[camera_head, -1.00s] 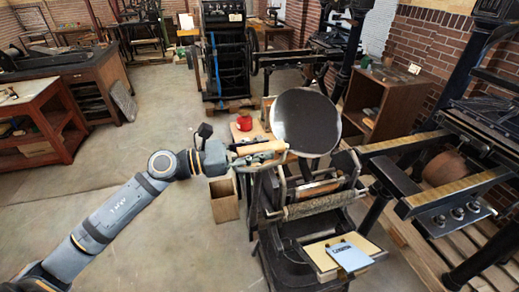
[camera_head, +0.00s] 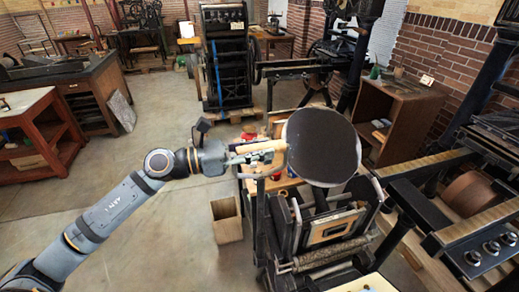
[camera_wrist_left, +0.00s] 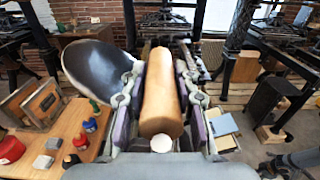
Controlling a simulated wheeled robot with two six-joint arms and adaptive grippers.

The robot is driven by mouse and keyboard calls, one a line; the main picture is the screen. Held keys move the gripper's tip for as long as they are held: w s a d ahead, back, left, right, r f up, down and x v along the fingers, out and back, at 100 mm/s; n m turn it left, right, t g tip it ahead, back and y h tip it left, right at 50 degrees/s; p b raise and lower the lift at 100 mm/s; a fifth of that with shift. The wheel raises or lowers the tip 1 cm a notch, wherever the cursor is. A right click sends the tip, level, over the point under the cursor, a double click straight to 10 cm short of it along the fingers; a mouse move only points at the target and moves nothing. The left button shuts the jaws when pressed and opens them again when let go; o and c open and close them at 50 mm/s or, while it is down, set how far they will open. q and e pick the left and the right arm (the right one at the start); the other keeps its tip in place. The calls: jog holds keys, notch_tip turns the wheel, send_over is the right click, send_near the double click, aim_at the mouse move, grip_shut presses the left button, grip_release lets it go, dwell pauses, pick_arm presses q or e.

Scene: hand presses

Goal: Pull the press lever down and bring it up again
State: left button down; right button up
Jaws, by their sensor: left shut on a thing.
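The hand press (camera_head: 300,215) stands right of centre in the head view, with its round dark disc (camera_head: 322,147) on top and rollers (camera_head: 330,254) low at the front. Its lever ends in a pale wooden handle (camera_head: 262,146), beside the disc's left edge. My left gripper (camera_head: 259,156) is shut on this handle. In the left wrist view the handle (camera_wrist_left: 161,95) lies lengthwise between the two fingers, and the disc (camera_wrist_left: 92,72) is to its left. The rest of the lever is hidden behind the handle and disc. My right gripper is not in view.
A wooden side table (camera_wrist_left: 112,112) with red and blue pots stands by the press. An open wooden box (camera_head: 227,220) is on the floor below my left gripper. Another press (camera_head: 450,205) stands close on the right. The floor at left is mostly clear.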

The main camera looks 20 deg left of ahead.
pick_arm(q)
jog(key=shift+w+a+r, duration=0.15)
jog(key=shift+w, duration=0.05)
jog(key=c, duration=1.3)
grip_release()
jog(key=shift+o, duration=1.3)
jog(key=shift+w+a, duration=0.1)
jog(key=shift+w, duration=0.05)
jog(key=shift+w+a+f, duration=0.1)
jog(key=shift+w+f, duration=0.05)
jog(key=shift+f, duration=0.05)
jog(key=shift+r, duration=0.15)
notch_tip(320, 180, up, 10)
jog(key=shift+f, duration=0.1)
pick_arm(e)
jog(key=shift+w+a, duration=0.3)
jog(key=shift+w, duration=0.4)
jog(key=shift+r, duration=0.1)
